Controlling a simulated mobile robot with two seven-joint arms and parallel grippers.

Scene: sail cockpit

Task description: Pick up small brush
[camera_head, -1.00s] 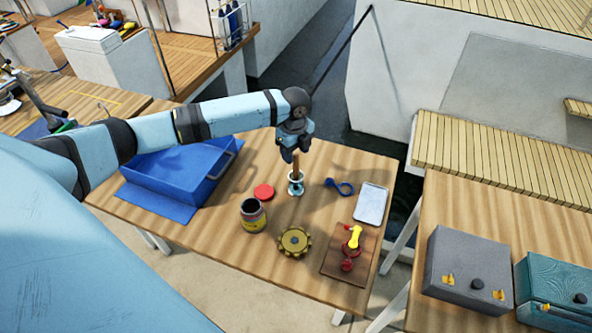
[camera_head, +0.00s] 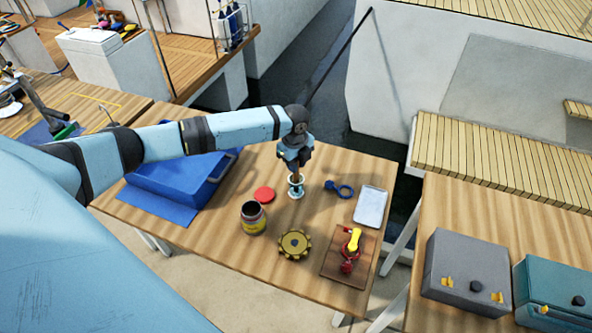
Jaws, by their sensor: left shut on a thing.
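The small brush (camera_head: 296,177) has a brown wooden handle and stands upright in a small white and teal holder (camera_head: 296,190) on the wooden table. My left gripper (camera_head: 296,166) comes down over it from above and is shut on the top of the handle. The brush's lower end is hidden in the holder. My right gripper is not in view.
Around the holder are a red lid (camera_head: 264,194), an open jar (camera_head: 252,218), a brass gear (camera_head: 294,244), a blue shackle-like piece (camera_head: 340,189) and a metal tray (camera_head: 370,206). A blue bin (camera_head: 180,182) is at left. A board (camera_head: 338,268) holds red and yellow parts.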

